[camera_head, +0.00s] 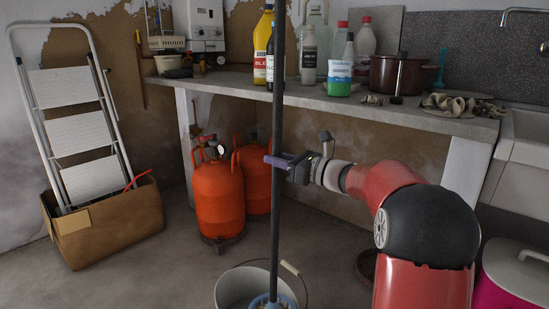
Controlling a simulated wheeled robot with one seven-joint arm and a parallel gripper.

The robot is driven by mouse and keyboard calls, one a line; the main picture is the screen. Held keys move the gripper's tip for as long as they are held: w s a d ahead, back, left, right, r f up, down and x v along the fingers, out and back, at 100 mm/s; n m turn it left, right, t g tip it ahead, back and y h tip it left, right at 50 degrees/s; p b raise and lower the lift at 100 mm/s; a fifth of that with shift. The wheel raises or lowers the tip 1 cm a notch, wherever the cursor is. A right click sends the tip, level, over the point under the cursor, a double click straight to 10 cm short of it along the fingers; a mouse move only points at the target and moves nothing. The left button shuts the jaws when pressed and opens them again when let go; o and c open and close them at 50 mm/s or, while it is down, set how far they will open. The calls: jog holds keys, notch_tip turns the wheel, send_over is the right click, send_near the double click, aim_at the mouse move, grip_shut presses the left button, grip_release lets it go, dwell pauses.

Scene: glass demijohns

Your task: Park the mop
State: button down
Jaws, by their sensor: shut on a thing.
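The mop has a long dark handle (277,120) that stands nearly upright in the middle of the view. Its upper end runs out of the top of the picture. My gripper (279,161) comes in from the right and is shut around the handle at about mid-height. A light blue mop head (271,300) shows at the bottom, inside the outline of a grey bucket (233,291) with a wire handle. The picture's lower edge cuts off the bucket and mop head, so I cannot tell whether the head touches the bucket's bottom.
Two orange gas cylinders (218,197) stand under the worktop (410,110), which carries bottles, a demijohn and a pot (402,74). A stepladder (72,120) leans at the left in a cardboard box (112,222). A pink bin (515,275) is at the lower right.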

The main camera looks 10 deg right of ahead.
dwell(0.4)
jog(key=c, duration=1.1)
grip_release()
jog(key=shift+c, duration=0.2)
jog(key=shift+f, duration=0.15)
jog(key=shift+s+d, duration=0.1)
